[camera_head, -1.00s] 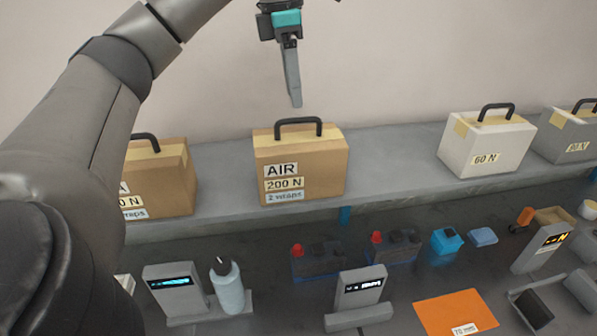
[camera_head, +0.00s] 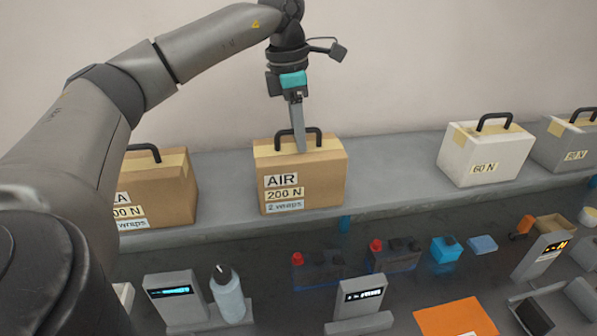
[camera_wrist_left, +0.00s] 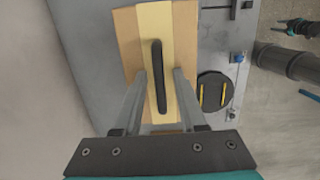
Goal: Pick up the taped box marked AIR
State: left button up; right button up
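The taped box marked AIR (camera_head: 298,176) is a brown carton with tape along its top and labels reading AIR, 200 N and 2 wraps. It stands upright on the grey ledge. Its black arched handle (camera_head: 314,131) shows in the head view and in the left wrist view (camera_wrist_left: 158,78). My left gripper (camera_head: 301,150) points down at the handle. In the left wrist view its two fingers (camera_wrist_left: 160,73) are open, one on each side of the handle, with gaps visible. The finger in front hides part of the handle in the head view. My right gripper is not in view.
Another brown box (camera_head: 160,188) stands left, partly behind my arm. A white 60 N box (camera_head: 486,152) and a grey box (camera_head: 568,146) stand right. The grey ledge (camera_head: 395,170) is clear between the AIR and white boxes. Batteries (camera_head: 320,270) and a bottle (camera_head: 228,295) stand below in front.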

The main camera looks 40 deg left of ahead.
pick_arm(q)
grip_shut()
dwell(1.0)
jog(key=shift+w+r, duration=0.15)
jog(key=shift+r, duration=0.05)
